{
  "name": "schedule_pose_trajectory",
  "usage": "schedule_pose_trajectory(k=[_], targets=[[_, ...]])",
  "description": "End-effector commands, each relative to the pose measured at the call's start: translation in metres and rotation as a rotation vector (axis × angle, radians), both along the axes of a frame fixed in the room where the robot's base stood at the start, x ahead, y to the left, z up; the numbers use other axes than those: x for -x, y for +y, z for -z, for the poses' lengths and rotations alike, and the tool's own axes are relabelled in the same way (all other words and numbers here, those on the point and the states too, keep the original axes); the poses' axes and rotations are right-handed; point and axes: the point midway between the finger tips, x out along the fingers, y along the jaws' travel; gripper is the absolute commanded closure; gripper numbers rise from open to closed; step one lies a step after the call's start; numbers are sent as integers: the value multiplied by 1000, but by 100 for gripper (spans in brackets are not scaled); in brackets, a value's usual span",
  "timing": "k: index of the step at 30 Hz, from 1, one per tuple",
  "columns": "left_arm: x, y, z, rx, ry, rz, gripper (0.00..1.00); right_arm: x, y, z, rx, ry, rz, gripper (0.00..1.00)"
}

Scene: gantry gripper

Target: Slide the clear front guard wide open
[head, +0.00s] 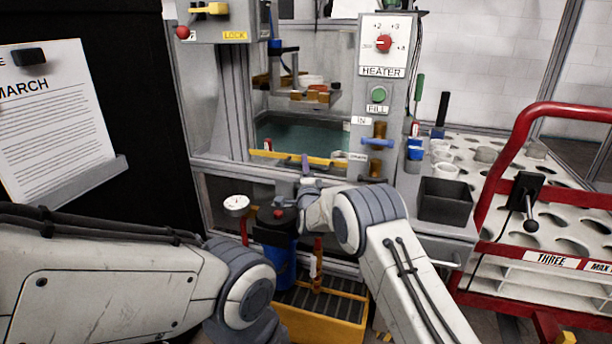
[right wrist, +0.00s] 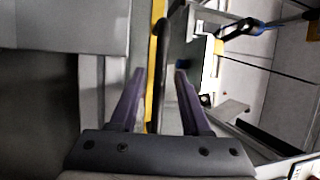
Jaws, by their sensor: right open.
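The clear front guard is hard to make out. The opening above the teal bath (head: 300,137) shows a yellow bar (head: 310,158) along its lower edge, and I cannot tell how far the guard stands open. My right gripper (head: 305,168) is at the yellow bar, near its middle, with purple fingers partly hidden by my wrist. In the right wrist view the gripper (right wrist: 159,85) is open, and the yellow bar (right wrist: 155,60) runs between the spread fingers without clear contact. My left arm comes in from the left, but its gripper is out of sight.
The heater post (head: 382,75) with a red knob and green button stands right of the opening. A dark bin (head: 444,201), a red-railed cart (head: 530,130), a gauge (head: 236,205), a blue canister (head: 280,262) and a yellow crate (head: 320,322) are close to my arms.

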Motion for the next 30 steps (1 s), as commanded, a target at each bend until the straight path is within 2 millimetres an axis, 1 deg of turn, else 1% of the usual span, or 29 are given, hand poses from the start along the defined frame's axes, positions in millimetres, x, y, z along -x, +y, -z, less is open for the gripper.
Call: schedule_pose_trajectory(k=[5,12,18,24,30], targets=[[0,0,-8,0,0,0,50,20,-1,2,2,4,-2,53],[0,0,-20,0,0,0,50,62,-4,9,2,5,-2,53],[0,0,-26,0,0,0,50,89,-6,15,2,4,-2,53],[0,0,-27,0,0,0,50,99,-8,17,0,2,-2,53],[0,0,-27,0,0,0,50,99,-8,18,0,1,-2,53]])
